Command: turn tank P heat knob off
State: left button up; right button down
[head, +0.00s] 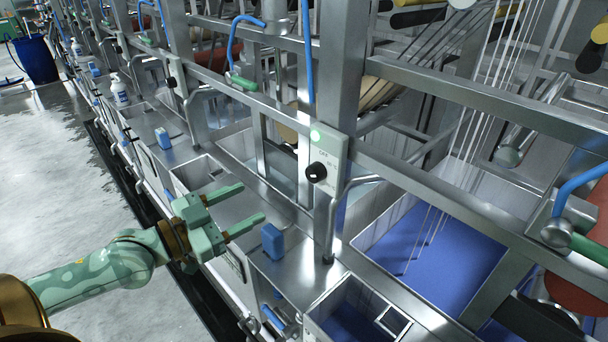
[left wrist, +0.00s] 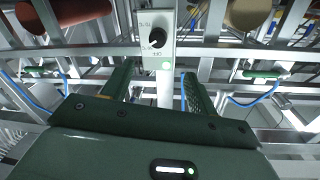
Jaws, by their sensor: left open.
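A black heat knob (head: 316,172) sits on a pale control plate (head: 328,150) fixed to a steel post. A green light glows near the top of the plate in the head view. The knob (left wrist: 157,38) also shows in the left wrist view, beyond my fingertips. My left gripper (head: 254,206) is open and empty, its two green fingers pointing toward the post, apart from the knob. In the left wrist view the gripper's fingers (left wrist: 157,72) stand either side of the plate's lower part. My right gripper is not in view.
A bent steel pipe (head: 340,200) runs beside the post just right of the knob. A blue block (head: 272,241) stands on the steel ledge below my gripper. A tank of blue liquid (head: 430,255) lies to the right. Steel rails cross behind.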

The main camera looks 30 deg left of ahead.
aim_at(310, 175)
pick_arm(q)
jog(key=p+x, duration=0.2)
jog(key=x, duration=1.3)
jog(key=shift+s+d+p, duration=0.1)
jog(key=shift+d+p, duration=0.1)
jog(key=shift+p, duration=0.2)
jog(key=c, duration=1)
